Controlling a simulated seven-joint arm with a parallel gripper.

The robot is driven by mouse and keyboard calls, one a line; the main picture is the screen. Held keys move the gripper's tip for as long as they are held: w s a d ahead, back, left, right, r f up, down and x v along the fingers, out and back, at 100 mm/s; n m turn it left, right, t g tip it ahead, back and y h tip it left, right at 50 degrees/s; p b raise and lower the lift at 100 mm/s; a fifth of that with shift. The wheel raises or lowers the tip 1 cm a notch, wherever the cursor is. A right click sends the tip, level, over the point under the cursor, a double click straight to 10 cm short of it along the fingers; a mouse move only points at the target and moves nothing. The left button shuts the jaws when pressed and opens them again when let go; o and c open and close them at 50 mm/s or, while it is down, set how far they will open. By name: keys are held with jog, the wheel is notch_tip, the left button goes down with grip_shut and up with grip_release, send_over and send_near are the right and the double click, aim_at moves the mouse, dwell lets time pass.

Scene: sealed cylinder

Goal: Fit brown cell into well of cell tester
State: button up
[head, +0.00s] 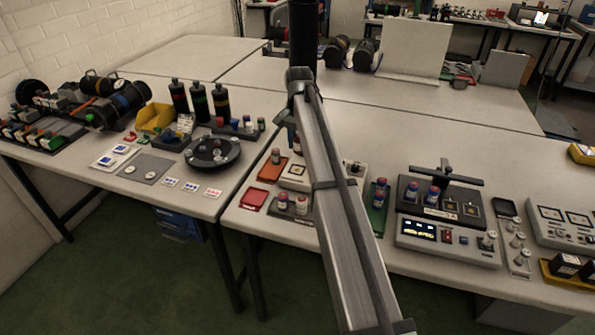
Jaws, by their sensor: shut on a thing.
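The likely cell tester (447,240) stands right of centre, a grey box with a lit display and a dark raised block (425,210) behind it. My arm crosses the middle of the view. I cannot make out a brown cell or anything held.
Beside my arm are an orange tray (272,170), a red tray (253,201) and a green tray (376,222) with a blue cell. A strip of small cylinders (517,240) and another grey device (565,222) stand right of the tester.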

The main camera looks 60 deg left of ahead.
jog(key=a, duration=0.3)
send_near(297, 170)
jog(key=shift+f, duration=2.8)
jog(key=shift+f, duration=0.25)
jog(key=o, duration=1.1)
notch_tip(297, 170, up, 12)
jog(key=shift+r, duration=0.25)
